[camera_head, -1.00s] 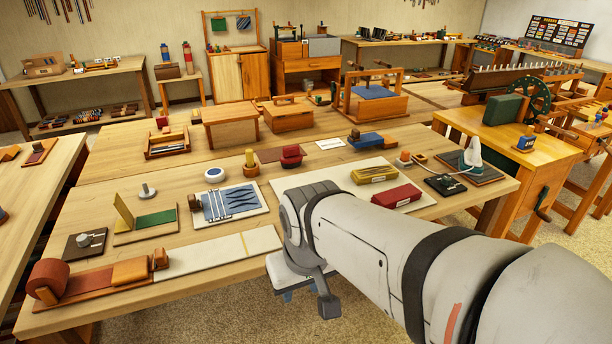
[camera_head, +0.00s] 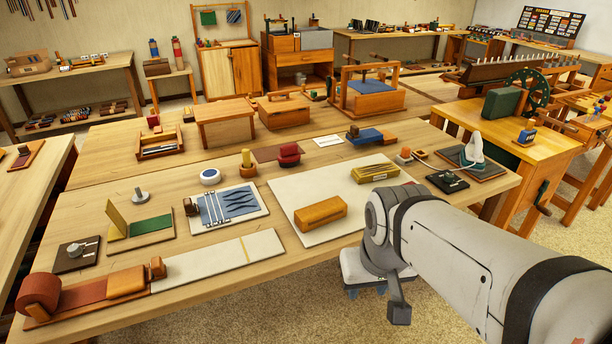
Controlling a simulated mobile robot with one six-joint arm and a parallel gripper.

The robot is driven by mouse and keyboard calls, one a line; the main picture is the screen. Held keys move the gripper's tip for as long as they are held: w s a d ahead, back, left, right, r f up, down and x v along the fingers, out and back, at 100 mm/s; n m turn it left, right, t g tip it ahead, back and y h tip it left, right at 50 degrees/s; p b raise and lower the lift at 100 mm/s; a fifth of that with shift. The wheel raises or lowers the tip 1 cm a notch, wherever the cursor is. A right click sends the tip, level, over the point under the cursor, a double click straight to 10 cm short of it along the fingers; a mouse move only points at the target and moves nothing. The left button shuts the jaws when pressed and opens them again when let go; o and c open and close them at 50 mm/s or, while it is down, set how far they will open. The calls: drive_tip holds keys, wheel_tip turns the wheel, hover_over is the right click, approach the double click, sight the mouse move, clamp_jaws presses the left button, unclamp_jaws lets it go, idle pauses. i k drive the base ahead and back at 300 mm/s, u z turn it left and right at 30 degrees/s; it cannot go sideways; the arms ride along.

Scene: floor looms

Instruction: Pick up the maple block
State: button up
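An orange-brown wooden block (camera_head: 320,214) with rounded edges lies on the pale mat (camera_head: 290,190) at the front right of the near table. It looks like the maple block, but I cannot read a label on it. My arm crosses the lower right, its bent joint just right of the mat. A white part with small blue ends (camera_head: 364,272), which seems to be my gripper, shows partly below that joint, in front of the table edge. It is apart from the block, and its fingers cannot be made out clearly.
A yellow box (camera_head: 375,173) sits at the mat's back right. A reel board (camera_head: 70,293) and a long pale strip (camera_head: 220,260) lie along the front left. A blue tool board (camera_head: 228,205) is left of the mat. An iron (camera_head: 473,152) stands at the right.

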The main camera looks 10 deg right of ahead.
sight(309, 218)
drive_tip(key=u, duration=0.05)
drive_tip(key=i, duration=1)
drive_tip(key=z, duration=0.05)
